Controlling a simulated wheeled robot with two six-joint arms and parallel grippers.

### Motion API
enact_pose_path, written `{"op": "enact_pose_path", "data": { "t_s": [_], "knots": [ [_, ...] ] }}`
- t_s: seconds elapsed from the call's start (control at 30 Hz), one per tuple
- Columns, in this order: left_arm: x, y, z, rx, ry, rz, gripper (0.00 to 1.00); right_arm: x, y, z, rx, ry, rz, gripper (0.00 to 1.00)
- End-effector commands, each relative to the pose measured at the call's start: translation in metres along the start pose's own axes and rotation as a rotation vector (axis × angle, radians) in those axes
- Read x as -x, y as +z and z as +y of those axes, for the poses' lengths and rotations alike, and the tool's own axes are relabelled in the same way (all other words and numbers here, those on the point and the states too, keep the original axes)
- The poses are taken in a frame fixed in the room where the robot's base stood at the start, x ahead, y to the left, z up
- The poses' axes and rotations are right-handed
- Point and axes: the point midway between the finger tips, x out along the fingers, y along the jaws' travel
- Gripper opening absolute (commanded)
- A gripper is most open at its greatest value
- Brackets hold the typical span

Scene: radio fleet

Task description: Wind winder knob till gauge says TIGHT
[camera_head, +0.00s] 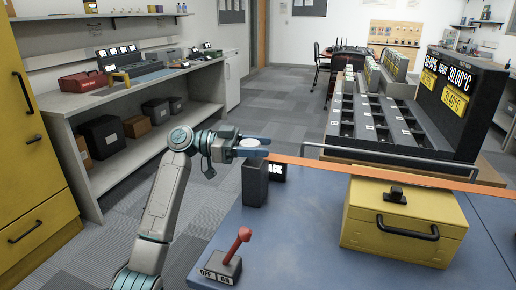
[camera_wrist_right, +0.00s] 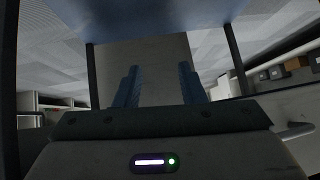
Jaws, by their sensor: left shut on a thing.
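My left gripper (camera_head: 246,149) is shut on the pale round winder knob (camera_head: 251,142), which sits on top of a dark upright post (camera_head: 255,185) on the blue table. My fingers hide part of the knob. Beside the post, a black gauge sign (camera_head: 276,171) shows white letters ending in "ACK"; the post hides its left part. An orange strap (camera_head: 320,162) runs from the winder to the right, over a yellow case (camera_head: 405,221). My right gripper (camera_wrist_right: 158,88) shows only in the right wrist view, with its two blue fingers apart and nothing between them.
A red-knobbed lever (camera_head: 238,245) on an OFF/ON base stands at the table's front. A dark slotted rack (camera_head: 400,120) with a temperature display stands behind the case. The blue tabletop (camera_head: 300,235) between lever and case is clear. A grey workbench (camera_head: 140,77) stands left.

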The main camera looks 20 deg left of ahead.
Motion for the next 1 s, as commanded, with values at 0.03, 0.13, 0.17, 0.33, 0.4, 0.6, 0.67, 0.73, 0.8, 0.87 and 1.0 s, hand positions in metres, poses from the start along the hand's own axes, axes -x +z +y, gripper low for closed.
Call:
{"op": "enact_pose_path", "data": {
  "t_s": [0.03,0.13,0.17,0.33,0.4,0.6,0.67,0.73,0.8,0.87,1.0],
  "knots": [
    [0.0,0.0,0.0,0.0,0.001,0.0,0.24,0.0,0.0,0.0,0.0,0.0,0.0,0.36],
    [0.0,0.0,0.0,0.0,0.0,0.0,0.24,0.0,0.0,0.0,0.0,0.0,0.0,0.36],
    [0.0,0.0,0.0,0.001,0.0,0.0,0.24,0.0,0.0,0.0,0.0,0.0,0.0,0.36],
    [0.0,0.0,0.0,0.001,0.0,0.0,0.62,0.0,0.0,0.0,0.0,0.0,-0.001,0.36],
    [0.0,0.0,0.0,0.001,0.0,0.0,0.68,0.0,0.0,0.0,0.0,0.0,-0.001,0.36],
    [0.0,0.0,0.0,0.0,0.0,0.0,0.68,0.0,0.0,0.0,0.0,0.0,-0.001,0.36],
    [0.001,0.0,0.0,0.0,-0.001,-0.001,0.68,0.0,0.0,0.0,0.0,0.0,-0.001,0.36],
    [0.005,0.001,0.0,0.0,-0.002,-0.002,0.68,-0.001,0.0,0.0,0.0,0.0,0.0,0.36],
    [0.014,0.001,-0.001,0.001,-0.003,-0.003,0.68,-0.001,0.0,0.0,-0.001,-0.002,0.007,0.36],
    [0.025,0.002,-0.001,0.0,-0.004,-0.004,0.68,-0.002,-0.001,0.0,-0.003,-0.004,0.018,0.36],
    [0.054,0.002,-0.001,0.001,-0.004,-0.004,0.68,-0.004,-0.003,-0.001,-0.01,-0.01,0.042,0.36]
  ]
}}
